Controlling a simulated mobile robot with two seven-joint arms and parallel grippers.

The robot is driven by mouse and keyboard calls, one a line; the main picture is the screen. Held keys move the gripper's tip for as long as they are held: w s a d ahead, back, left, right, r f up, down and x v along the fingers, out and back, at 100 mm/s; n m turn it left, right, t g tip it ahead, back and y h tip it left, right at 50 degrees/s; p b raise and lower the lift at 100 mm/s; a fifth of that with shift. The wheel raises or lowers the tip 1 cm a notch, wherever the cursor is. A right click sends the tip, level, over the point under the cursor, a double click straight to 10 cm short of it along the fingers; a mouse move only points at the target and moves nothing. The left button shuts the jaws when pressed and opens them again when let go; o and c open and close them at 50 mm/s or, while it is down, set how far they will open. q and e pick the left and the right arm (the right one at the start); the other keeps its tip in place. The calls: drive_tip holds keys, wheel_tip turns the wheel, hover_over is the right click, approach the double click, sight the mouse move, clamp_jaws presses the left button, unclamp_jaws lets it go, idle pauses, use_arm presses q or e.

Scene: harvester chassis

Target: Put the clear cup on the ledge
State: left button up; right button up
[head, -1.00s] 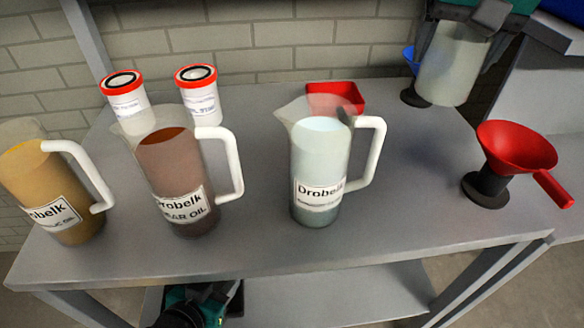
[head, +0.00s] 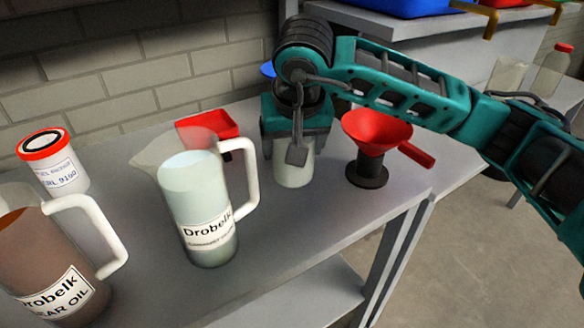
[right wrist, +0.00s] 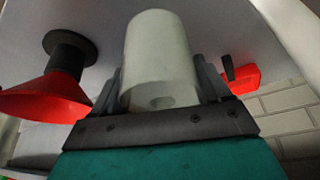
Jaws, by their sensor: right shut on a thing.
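The gripper hides the cup's upper part in the head view. A raised grey ledge (head: 375,30) stands behind at the upper right. My left gripper is out of view.
The red funnel (head: 375,135) stands just right of the cup and also shows in the right wrist view (right wrist: 45,98).

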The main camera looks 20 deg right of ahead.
sight(292, 168)
drive_tip(key=shift+f+b, duration=0.35)
drive_tip(key=shift+f, duration=2.2)
drive_tip(key=o, duration=1)
drive_tip(key=shift+r, duration=0.1)
